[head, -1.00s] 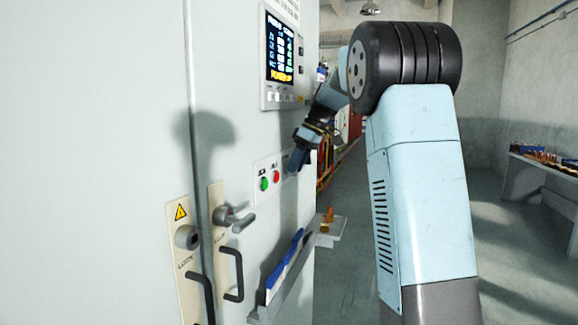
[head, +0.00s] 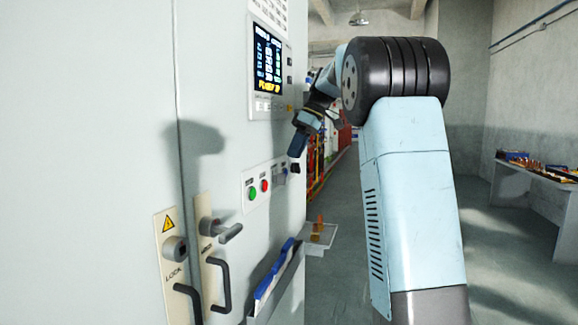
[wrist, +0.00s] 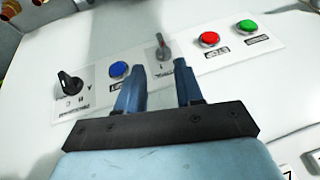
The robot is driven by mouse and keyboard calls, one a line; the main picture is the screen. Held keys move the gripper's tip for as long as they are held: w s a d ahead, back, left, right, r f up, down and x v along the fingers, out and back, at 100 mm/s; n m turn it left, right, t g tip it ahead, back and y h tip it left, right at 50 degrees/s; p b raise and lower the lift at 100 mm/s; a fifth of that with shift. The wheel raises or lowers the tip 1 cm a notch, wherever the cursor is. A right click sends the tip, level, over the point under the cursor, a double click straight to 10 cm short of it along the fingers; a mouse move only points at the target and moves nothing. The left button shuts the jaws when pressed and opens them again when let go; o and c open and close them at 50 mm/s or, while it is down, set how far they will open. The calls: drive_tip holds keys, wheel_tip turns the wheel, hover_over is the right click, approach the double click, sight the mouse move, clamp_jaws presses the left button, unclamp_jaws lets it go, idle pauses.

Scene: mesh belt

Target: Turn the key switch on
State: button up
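The key switch (wrist: 163,46) shows in the wrist view as a small grey lever with a reddish tip on a pale label plate. It lies just beyond and between my fingertips, apart from them. My gripper (wrist: 159,64) is open and empty, its two blue fingers spread. In the head view my gripper (head: 297,147) hangs close in front of the cabinet, near the right end of the control panel. The switch's exact position is too small to read.
A blue button (wrist: 119,69) and a black rotary knob (wrist: 70,84) are left of the key switch. A red button (wrist: 209,39) and a green button (wrist: 247,27) are right.

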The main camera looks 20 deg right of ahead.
drive_tip(key=v, duration=0.5)
drive_tip(key=shift+d+r, duration=0.15)
drive_tip(key=shift+r, duration=0.2)
